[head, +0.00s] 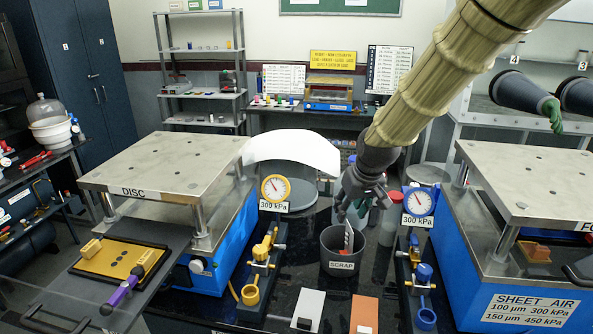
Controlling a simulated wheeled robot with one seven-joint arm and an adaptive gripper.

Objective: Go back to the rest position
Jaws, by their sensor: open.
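My arm comes in from the upper right and ends in my dark gripper (358,214), which points down. The gripper is open, just above the dark round bin labelled SCRAP (343,266). A pale strip with a reddish edge (348,238) stands up out of the bin's mouth, below the fingers. I cannot tell whether the fingers touch it. The bin stands on the black bench top between two blue presses.
The left press marked DISC (165,165) and the right press (545,180) flank the bin. Gauges (275,188) (419,202) and valve stands (262,265) (420,275) stand close by. Bottles (389,225) are right of the bin. White (305,308) and orange-brown (364,314) plates lie in front.

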